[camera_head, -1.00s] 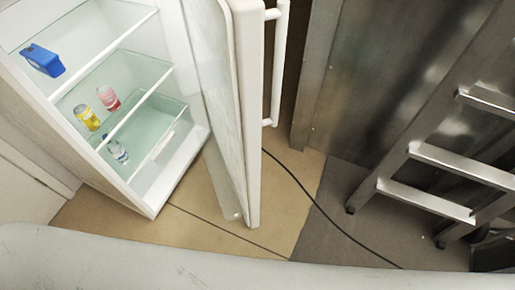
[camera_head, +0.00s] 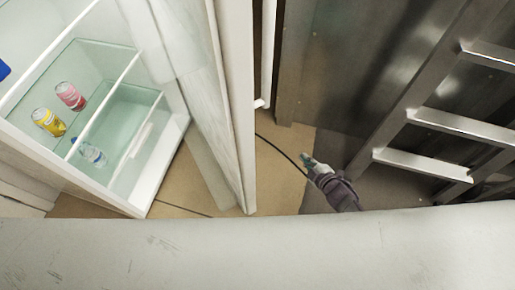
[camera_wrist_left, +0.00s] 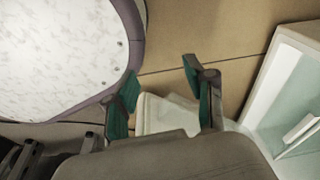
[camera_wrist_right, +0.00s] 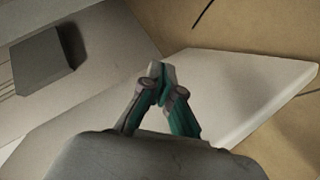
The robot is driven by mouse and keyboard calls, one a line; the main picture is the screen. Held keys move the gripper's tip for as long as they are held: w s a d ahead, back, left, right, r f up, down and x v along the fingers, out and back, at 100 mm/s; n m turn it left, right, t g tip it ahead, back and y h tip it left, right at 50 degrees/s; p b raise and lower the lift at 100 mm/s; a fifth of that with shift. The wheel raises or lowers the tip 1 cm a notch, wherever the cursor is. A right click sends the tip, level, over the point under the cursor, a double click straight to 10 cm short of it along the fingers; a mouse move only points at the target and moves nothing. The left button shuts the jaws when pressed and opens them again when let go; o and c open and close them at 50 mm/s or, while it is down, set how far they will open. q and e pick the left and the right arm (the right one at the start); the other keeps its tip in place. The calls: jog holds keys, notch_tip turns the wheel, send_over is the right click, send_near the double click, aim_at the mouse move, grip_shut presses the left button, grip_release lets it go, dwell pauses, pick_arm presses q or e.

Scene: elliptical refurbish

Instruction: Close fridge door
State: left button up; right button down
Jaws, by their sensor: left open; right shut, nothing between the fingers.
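The white fridge (camera_head: 160,178) stands at the left in the head view with its interior exposed. Its door (camera_head: 234,110) stands open, seen nearly edge-on, with a vertical white handle (camera_head: 268,50) on its right face. My right gripper (camera_head: 306,157) is shut and empty, to the right of the door's lower end and apart from it in the head view. It also shows shut in the right wrist view (camera_wrist_right: 158,70), in front of a pale slab that looks like the door. My left gripper (camera_wrist_left: 160,72) is open in the left wrist view, with part of the fridge (camera_wrist_left: 285,85) to its right.
A yellow can (camera_head: 48,122), a pink can (camera_head: 70,96) and a bottle (camera_head: 91,152) are inside the fridge. A metal ladder (camera_head: 425,115) leans at the right. A pale surface (camera_head: 250,250) spans the foreground.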

jog(key=w+a+r+n+t+y+b, duration=0.1)
jog(key=w+a+r+n+y+b, duration=0.1)
jog(key=w+a+r+n+y, duration=0.35)
jog(key=w+a+r+n+g+y+b, duration=0.2)
jog(key=a+r+n+g+y, duration=0.15)
jog(key=r+n, duration=0.5)
jog(key=w+a+r+n+g+y+b, duration=0.1)
jog(key=a+r+n+g+y+b, duration=0.25)
jog(key=r+n, duration=0.55)
jog(key=s+d+r+n+g+h+b, duration=0.1)
jog(key=s+d+n+g+h+b, duration=0.25)
jog(key=n, duration=0.75)
jog(key=s+d+r+n+g+h+b, duration=0.15)
jog(key=s+n+g+h, duration=0.25)
jog(key=n+g+h, duration=0.45)
pick_arm(q)
jog(key=w+d+r+t, duration=0.1)
jog(key=w+r, duration=0.9)
jog(key=shift+w+d+p, duration=0.3)
jog(key=shift+w+p, duration=0.05)
jog(key=shift+w, duration=0.05)
pick_arm(e)
jog(key=s+a+f+n+t+y, duration=0.1)
jog(key=s+a+f+t+y, duration=0.1)
jog(key=s+a+f, duration=0.3)
jog(key=a+f, duration=0.2)
jog(key=a, duration=0.2)
jog(key=shift+a, duration=0.4)
jog(key=shift+s+n+y, duration=0.1)
jog(key=shift+n+y, duration=0.15)
